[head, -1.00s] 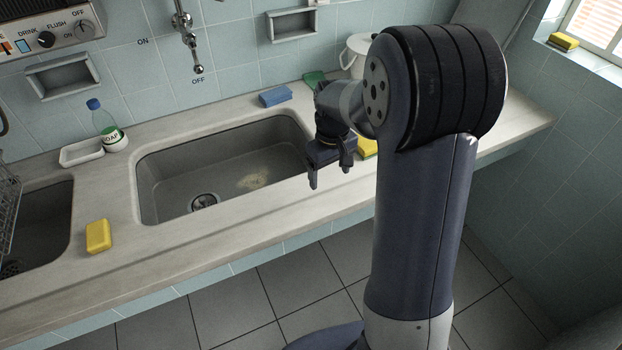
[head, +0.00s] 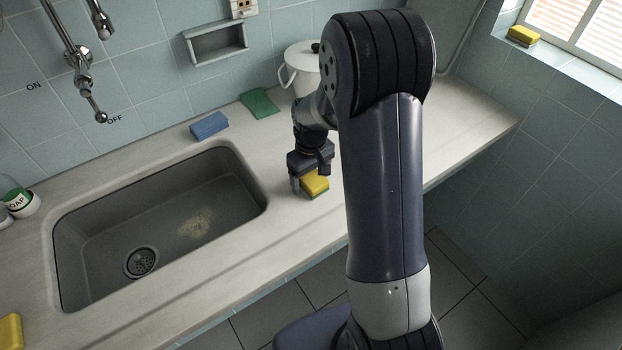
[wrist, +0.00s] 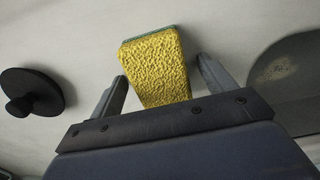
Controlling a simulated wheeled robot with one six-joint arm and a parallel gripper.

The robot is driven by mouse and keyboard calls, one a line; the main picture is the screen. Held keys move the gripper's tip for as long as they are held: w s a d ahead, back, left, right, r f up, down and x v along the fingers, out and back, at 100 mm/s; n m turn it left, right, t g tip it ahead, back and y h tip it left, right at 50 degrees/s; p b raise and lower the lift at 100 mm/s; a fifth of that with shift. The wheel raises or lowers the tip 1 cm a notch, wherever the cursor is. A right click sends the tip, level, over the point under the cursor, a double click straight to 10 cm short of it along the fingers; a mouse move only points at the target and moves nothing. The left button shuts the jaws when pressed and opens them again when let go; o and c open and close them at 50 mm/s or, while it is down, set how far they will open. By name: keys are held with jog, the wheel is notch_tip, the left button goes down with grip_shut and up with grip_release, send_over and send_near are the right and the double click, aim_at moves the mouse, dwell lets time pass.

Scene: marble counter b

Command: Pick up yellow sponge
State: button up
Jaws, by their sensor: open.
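A yellow sponge (head: 316,184) with a green underside lies on the counter to the right of the sink, partly hidden by my gripper (head: 309,178) in the head view. In the wrist view the yellow sponge (wrist: 152,70) shows its rough yellow face and a thin green edge. My gripper (wrist: 162,72) is open, with one finger on each side of the sponge. Small gaps of counter show between the sponge and the fingers, so it is not clamped.
The sink basin (head: 150,240) lies to the left. A blue sponge (head: 209,126), a green pad (head: 259,103) and a white pot (head: 300,68) stand behind. Other yellow sponges are at the lower left (head: 10,330) and on the windowsill (head: 523,36). A black knobbed disc (wrist: 30,93) is nearby.

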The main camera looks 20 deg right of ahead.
aim_at(311, 176)
jog(key=shift+c, duration=0.5)
jog(key=c, duration=1)
jog(key=shift+o, duration=0.2)
notch_tip(311, 176, up, 10)
jog(key=shift+r, duration=0.1)
jog(key=o, duration=0.4)
jog(key=shift+c, duration=1.3)
jog(key=shift+s, duration=0.1)
jog(key=shift+c, duration=0.3)
